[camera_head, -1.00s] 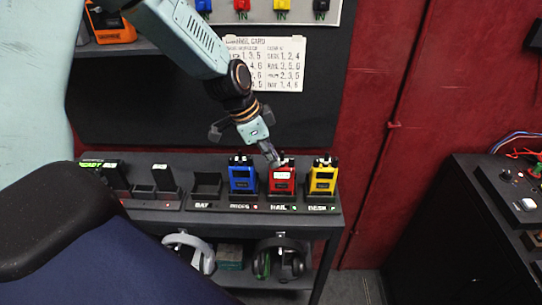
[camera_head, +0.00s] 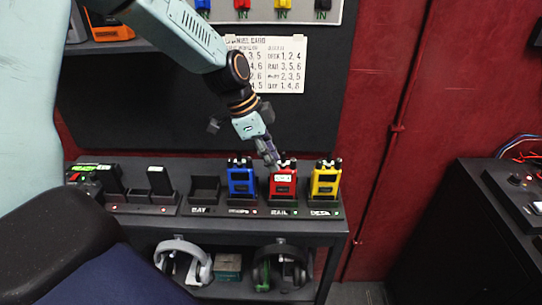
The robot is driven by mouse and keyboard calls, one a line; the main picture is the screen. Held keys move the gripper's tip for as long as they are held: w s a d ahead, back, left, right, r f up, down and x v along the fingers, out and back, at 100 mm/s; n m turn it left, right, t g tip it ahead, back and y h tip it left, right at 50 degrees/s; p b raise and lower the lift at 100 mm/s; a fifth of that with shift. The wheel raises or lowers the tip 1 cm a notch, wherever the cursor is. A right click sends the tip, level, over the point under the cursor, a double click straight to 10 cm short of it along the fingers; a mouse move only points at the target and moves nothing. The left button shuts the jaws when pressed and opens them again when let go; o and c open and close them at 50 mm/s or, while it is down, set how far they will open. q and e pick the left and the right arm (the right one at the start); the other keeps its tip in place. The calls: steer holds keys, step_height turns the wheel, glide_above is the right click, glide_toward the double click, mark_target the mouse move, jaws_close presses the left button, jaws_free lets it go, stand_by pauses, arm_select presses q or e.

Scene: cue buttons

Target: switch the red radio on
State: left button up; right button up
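The red radio (camera_head: 283,184) stands upright in a charging slot on the shelf, between the blue radio (camera_head: 241,181) and the yellow radio (camera_head: 326,182). A small light display shows on its front. My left gripper (camera_head: 271,161) reaches down from the upper left, with its fingertips at the top left of the red radio, by its knobs. I cannot tell whether they touch it. The fingers look close together, but they are too small to tell if they are shut. My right gripper is not in view.
An empty slot (camera_head: 205,189) is left of the blue radio, with black batteries (camera_head: 160,181) further left. Headphones (camera_head: 281,268) hang below the shelf. A channel card (camera_head: 280,64) is on the back panel. A dark console (camera_head: 480,230) stands at right.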

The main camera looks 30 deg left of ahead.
arm_select(q)
steer(key=shift+o, duration=0.9)
steer(key=shift+r, duration=0.1)
steer(key=v, duration=1.1)
steer(key=shift+a+r, duration=0.15)
steer(key=shift+r, duration=0.2)
steer(key=shift+s, duration=0.2)
